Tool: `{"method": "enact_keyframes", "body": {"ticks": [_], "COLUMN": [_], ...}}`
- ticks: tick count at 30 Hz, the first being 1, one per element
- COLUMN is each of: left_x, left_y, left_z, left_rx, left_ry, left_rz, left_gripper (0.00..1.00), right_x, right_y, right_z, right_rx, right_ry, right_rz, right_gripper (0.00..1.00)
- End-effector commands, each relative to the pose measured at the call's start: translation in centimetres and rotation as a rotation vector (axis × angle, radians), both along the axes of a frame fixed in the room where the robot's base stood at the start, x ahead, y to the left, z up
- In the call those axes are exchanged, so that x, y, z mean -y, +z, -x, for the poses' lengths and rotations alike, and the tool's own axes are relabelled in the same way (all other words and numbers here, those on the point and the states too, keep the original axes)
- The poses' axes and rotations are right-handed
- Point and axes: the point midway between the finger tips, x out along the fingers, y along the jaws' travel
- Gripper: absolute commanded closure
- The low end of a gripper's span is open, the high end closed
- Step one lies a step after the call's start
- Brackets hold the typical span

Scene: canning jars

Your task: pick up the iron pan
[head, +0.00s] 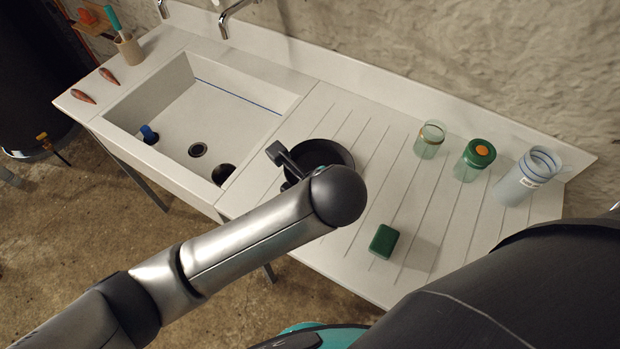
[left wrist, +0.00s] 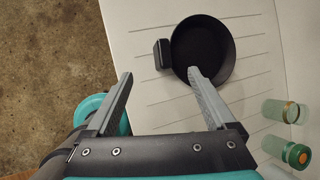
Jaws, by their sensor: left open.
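The iron pan (head: 338,154) is black and round. It rests on the ribbed drainboard just right of the sink, its near side hidden by my left arm. Its dark handle (head: 277,154) sticks out on the left. In the left wrist view the pan (left wrist: 205,40) is at the top, with the blocky handle end (left wrist: 162,54) on its left. My left gripper (left wrist: 159,76) is open and empty. In that picture the handle end lies just beyond the gap between the fingertips, and the right fingertip overlaps the pan's lower edge. Contact cannot be told. My right gripper is not in view.
A green block (head: 384,241) lies near the drainboard's front. A clear jar (head: 430,142), a green-lidded jar (head: 474,161) and a pale cylinder (head: 525,178) stand toward the back right. The sink (head: 205,105) is left of the pan, holding a small blue object (head: 149,134).

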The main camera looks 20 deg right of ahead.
Motion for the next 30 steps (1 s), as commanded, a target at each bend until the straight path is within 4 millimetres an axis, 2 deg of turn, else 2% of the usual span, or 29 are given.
{"method": "enact_keyframes", "body": {"ticks": [3,10,22,30], "left_x": [-0.2,-0.3,0.0,0.6], "left_y": [-2.3,-5.8,-8.1,-11.2], "left_z": [-1.2,-3.3,-4.5,-5.6], "left_rx": [-0.002,-0.002,-0.002,-0.002], "left_ry": [0.006,0.005,0.005,0.007], "left_rz": [-0.003,-0.001,0.003,0.003], "left_gripper": [0.11,0.11,0.11,0.11], "right_x": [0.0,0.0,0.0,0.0], "right_y": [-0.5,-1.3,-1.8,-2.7], "right_z": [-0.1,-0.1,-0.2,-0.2], "right_rx": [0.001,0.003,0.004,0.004], "right_ry": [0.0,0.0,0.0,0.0], "right_rz": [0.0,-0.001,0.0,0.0], "right_gripper": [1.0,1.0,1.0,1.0]}}
